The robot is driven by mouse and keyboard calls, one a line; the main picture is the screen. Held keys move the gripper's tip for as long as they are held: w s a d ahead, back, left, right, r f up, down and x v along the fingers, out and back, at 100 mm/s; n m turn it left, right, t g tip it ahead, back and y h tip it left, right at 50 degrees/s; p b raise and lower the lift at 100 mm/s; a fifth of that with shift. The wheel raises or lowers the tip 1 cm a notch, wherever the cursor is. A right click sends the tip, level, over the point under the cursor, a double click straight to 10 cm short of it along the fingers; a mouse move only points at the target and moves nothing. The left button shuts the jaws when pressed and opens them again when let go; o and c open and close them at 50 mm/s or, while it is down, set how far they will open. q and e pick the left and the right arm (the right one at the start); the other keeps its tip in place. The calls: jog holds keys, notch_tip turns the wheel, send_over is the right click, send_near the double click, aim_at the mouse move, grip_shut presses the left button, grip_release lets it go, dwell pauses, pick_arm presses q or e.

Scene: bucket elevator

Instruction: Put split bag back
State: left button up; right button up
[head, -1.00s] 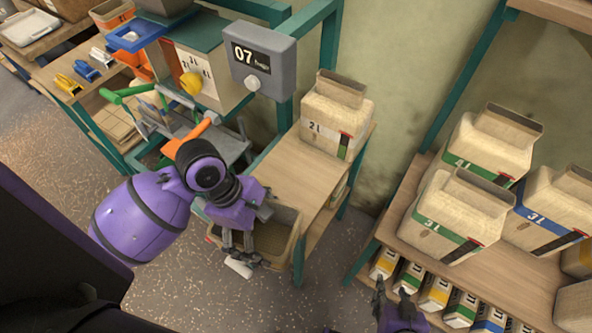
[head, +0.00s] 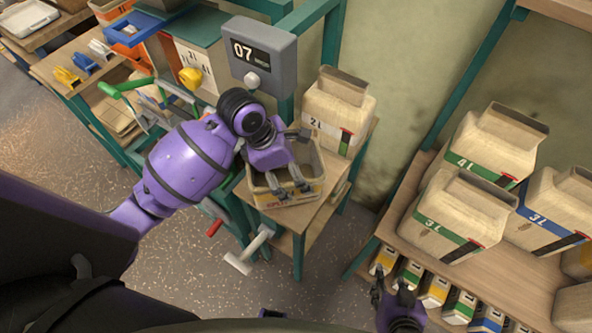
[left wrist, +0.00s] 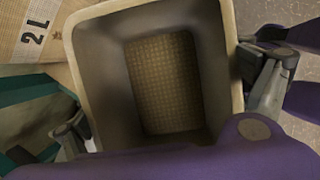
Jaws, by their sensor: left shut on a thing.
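A beige open-top bin (head: 313,162) with a yellowish label on its front is at the small wooden table (head: 308,222), in front of a 2L paper bag (head: 338,110). My left gripper (head: 288,183) is shut on the bin; the contact is partly hidden. The bin fills the left wrist view (left wrist: 222,70), with a finger at each side. Its bottom looks woven and tan; I cannot tell whether that is its floor or a bag. No split bag can be made out. My right gripper (head: 390,298) is at the lower edge, partly cut off.
A grey display box (head: 258,55) reading 07 hangs close behind the left gripper. A shelf (head: 400,238) at the right holds several large bags, with small cartons below. A white pedal-like part (head: 248,252) stands by the table's left leg.

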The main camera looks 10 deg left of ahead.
pick_arm(q)
jog(key=shift+w+d, duration=0.2)
jog(key=shift+w, duration=0.3)
jog(key=shift+w+d, duration=0.15)
jog(key=shift+w, duration=0.3)
jog(key=shift+f, duration=1.8)
jog(key=shift+f, duration=0.1)
jog(key=o, duration=1.8)
jog(key=v, duration=0.7)
jog(key=shift+r, duration=0.4)
jog(key=shift+a, duration=0.1)
